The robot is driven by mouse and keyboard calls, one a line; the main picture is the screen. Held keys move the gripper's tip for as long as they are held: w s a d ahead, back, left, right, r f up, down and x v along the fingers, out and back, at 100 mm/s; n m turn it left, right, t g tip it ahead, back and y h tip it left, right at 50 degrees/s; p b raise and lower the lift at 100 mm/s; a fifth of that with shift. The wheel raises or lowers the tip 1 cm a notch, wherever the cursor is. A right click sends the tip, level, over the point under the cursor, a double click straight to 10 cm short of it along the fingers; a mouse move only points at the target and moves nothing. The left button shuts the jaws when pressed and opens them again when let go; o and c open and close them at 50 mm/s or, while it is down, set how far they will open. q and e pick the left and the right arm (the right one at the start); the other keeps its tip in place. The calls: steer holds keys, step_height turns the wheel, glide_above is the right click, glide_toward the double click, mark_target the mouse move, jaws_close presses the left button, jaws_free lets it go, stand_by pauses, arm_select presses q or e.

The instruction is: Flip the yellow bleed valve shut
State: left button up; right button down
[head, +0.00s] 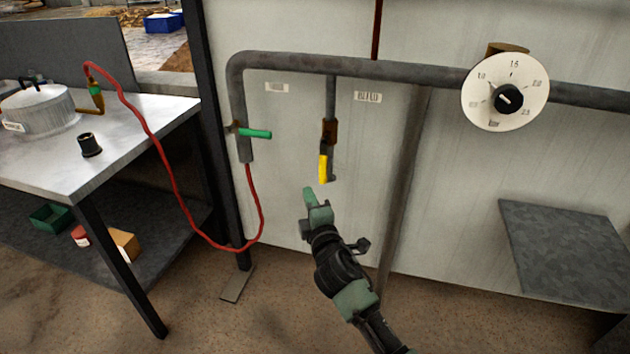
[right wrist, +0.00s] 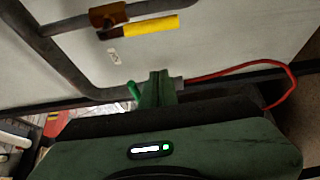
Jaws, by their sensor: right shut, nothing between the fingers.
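The yellow bleed valve handle (head: 323,167) hangs straight down, in line with its short branch pipe, below a brown valve body (head: 329,131). A label reading like "BLEED" (head: 368,97) is on the wall beside it. My right gripper (head: 309,193) is shut and empty, just below and left of the handle's lower end, apart from it. In the right wrist view the yellow handle (right wrist: 152,27) and brown valve body (right wrist: 108,16) show at the top, beyond the shut fingers (right wrist: 158,80). My left gripper is not in view.
A grey pipe (head: 330,65) runs along the wall to a round dial (head: 505,92). A green-handled valve (head: 255,133) sits left, with a red hose (head: 160,160) hanging below it. A table (head: 150,125) with a pot stands left; a grey shelf (head: 565,250) is right.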

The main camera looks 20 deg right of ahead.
mark_target(323, 162)
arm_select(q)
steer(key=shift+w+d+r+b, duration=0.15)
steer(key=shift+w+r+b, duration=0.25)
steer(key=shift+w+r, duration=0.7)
arm_select(e)
steer(key=w+d, duration=0.4)
steer(key=w, duration=0.4)
steer(key=shift+d, duration=0.15)
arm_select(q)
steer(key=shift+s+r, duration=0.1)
arm_select(e)
steer(key=shift+w, duration=0.1)
steer(key=shift+w, duration=0.1)
